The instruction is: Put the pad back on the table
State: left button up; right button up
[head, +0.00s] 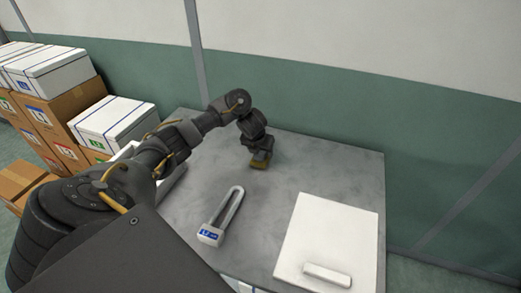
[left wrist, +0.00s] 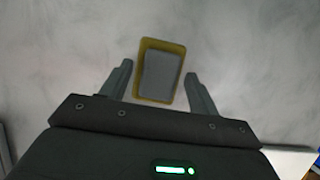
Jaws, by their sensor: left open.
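The pad (left wrist: 161,75) is a grey block with a yellow rim. In the left wrist view it lies between the two fingers of my left gripper (left wrist: 160,84), with a gap on each side. The fingers are open. In the head view the left gripper (head: 260,157) points down at the back of the grey table (head: 205,160), and the yellow edge of the pad (head: 259,164) shows under it at the tabletop. Most of the pad is hidden by the gripper there. My right gripper is not in view.
A white tool with a long grey loop (head: 211,236) lies mid-table. A white panel with a handle (head: 330,235) lies at the front right. White and brown boxes (head: 60,115) are stacked at the left. A green and white wall stands behind. Bare table lies right of the gripper.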

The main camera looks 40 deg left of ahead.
pick_arm(q)
jog(key=shift+r, duration=0.4)
jog(key=p+v, duration=0.7)
jog(key=v, duration=0.4)
jog(key=shift+s+r, duration=0.2)
jog(key=shift+s, duration=0.05)
jog(key=shift+d, duration=0.15)
